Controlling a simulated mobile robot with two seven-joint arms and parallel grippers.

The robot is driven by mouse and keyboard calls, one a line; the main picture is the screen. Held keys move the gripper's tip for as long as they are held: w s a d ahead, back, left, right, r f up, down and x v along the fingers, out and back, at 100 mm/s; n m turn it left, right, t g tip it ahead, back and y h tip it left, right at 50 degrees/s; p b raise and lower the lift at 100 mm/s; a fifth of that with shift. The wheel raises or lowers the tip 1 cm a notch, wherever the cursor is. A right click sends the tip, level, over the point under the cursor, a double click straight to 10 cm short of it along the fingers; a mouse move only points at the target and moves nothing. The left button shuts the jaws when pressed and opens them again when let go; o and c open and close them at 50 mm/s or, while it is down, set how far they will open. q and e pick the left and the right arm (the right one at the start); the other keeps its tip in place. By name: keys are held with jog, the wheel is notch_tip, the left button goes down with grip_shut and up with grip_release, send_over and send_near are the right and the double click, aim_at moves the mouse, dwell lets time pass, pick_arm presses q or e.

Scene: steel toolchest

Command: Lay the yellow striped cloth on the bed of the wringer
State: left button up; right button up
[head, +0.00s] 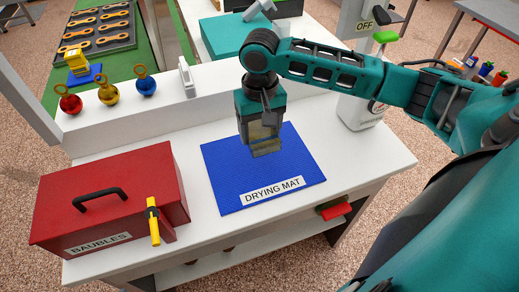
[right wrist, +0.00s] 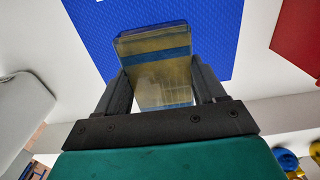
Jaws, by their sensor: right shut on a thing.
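My right gripper (head: 265,143) is shut on the yellow cloth with a blue stripe (head: 264,132). It holds the cloth above the blue drying mat (head: 225,165), near the mat's far part. In the right wrist view, the cloth (right wrist: 158,80) is a folded, flat piece between both fingers (right wrist: 155,75), with the mat (right wrist: 195,25) beyond it. I cannot make out the wringer or its bed for sure. My left gripper is not in view.
A red baubles box (head: 150,165) stands at the left of the white table. A white container (head: 360,112) stands at the right. Several baubles (head: 108,92) sit on the ledge behind. A teal box (head: 225,38) is farther back.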

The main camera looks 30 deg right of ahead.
aim_at(260, 160)
notch_tip(260, 160, down, 8)
jog(key=shift+w, duration=0.1)
dwell(0.4)
jog(key=o, duration=1)
jog(key=shift+o, duration=0.2)
